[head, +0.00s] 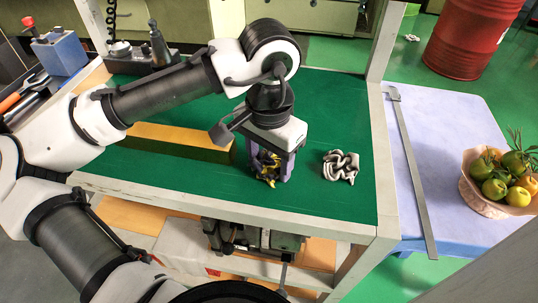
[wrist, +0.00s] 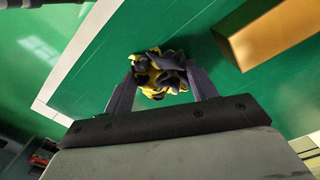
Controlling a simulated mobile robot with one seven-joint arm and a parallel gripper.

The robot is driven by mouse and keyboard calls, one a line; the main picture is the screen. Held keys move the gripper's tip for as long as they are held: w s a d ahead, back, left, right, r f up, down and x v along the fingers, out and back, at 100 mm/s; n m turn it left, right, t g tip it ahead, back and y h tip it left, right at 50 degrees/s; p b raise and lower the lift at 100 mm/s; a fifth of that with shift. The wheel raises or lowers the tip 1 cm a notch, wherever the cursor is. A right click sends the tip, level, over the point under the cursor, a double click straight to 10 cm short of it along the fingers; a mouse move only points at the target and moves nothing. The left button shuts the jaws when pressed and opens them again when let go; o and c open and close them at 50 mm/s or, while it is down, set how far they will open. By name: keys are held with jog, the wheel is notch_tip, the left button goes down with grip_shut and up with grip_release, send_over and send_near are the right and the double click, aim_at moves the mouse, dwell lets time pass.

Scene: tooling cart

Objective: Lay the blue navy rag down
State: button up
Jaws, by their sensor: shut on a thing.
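The rag, a crumpled dark navy cloth with yellow patches (head: 267,170), is between the fingers of my gripper (head: 272,174) in the head view. It also shows in the wrist view (wrist: 158,74), bunched between the two fingers of my gripper (wrist: 161,82). My gripper is shut on the rag and points down over the green cart top (head: 220,184). The rag hangs close to that surface; I cannot tell whether it touches it. The fingers hide part of the rag.
A crumpled grey-white cloth (head: 341,167) lies just right of my gripper. A yellow-brown block (head: 180,141) lies to the left. A cart post (head: 383,130) rises at the right. Beyond stands a lilac table (head: 455,125) with a long metal ruler (head: 412,175) and a fruit bowl (head: 484,202).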

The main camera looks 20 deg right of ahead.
jog(key=o, duration=1)
jog(key=shift+c, duration=0.2)
jog(key=shift+r, duration=0.1)
notch_tip(320, 180, up, 14)
jog(key=p, duration=0.1)
jog(key=shift+f, duration=0.2)
